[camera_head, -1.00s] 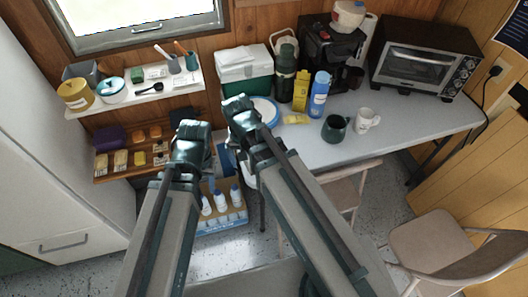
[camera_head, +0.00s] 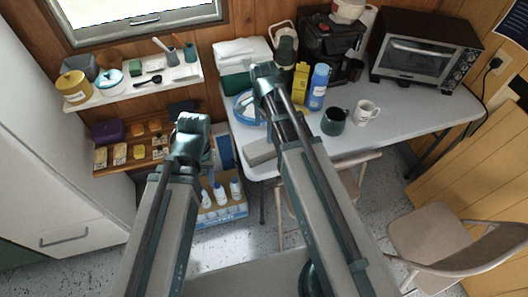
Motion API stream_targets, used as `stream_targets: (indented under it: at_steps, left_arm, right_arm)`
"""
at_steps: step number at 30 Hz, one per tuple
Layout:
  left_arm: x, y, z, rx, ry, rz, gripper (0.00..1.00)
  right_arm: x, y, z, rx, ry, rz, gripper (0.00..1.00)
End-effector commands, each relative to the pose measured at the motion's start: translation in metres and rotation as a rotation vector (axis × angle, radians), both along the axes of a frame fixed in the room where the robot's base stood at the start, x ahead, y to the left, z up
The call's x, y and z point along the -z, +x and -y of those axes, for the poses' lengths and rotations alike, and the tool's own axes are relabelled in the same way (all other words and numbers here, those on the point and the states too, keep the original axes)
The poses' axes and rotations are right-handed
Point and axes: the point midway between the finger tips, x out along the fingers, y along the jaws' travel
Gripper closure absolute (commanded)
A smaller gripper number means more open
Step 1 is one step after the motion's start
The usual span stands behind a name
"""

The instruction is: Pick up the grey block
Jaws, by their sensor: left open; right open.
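The grey block (camera_head: 259,151) lies on the left front corner of the grey table (camera_head: 368,118), just left of my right forearm, which may cover its right end. My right gripper (camera_head: 266,80) is open, above the back left part of the table, beyond the block in the picture. My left gripper (camera_head: 193,127) is open, left of the table and in front of the lower shelf, to the left of the block. Neither gripper touches the block.
A blue-rimmed plate (camera_head: 244,106), cooler box (camera_head: 236,80), yellow carton (camera_head: 300,86), blue bottle (camera_head: 318,88), dark green mug (camera_head: 334,121) and white mug (camera_head: 366,112) stand on the table. A crate of bottles (camera_head: 223,212) is on the floor. A chair (camera_head: 430,243) stands right.

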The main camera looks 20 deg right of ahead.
Motion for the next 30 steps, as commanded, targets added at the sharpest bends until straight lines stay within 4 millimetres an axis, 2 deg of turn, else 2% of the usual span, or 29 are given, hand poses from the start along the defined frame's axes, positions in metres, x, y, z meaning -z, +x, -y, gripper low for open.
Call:
stream_targets:
  at_steps: [1, 12, 15, 23, 30]
  left_arm:
    - [0.014, 0.000, 0.000, 0.000, 0.000, 0.000, 0.50]
    - [0.064, 0.000, 0.000, 0.000, 0.000, 0.000, 0.50]
    - [0.071, 0.000, 0.000, 0.000, 0.000, 0.000, 0.50]
    - [0.072, 0.000, 0.000, 0.000, 0.000, 0.000, 0.50]
    - [0.094, 0.000, 0.000, 0.000, 0.000, 0.000, 0.50]
  right_arm:
    - [0.014, 0.000, 0.000, -0.001, 0.000, 0.000, 0.00]
    - [0.064, 0.000, 0.000, -0.002, 0.000, 0.000, 0.00]
    - [0.070, 0.000, 0.000, -0.002, 0.000, 0.000, 0.00]
    - [0.072, 0.000, 0.000, -0.002, 0.000, 0.000, 0.00]
    - [0.094, 0.001, 0.001, -0.002, 0.000, 0.000, 0.00]
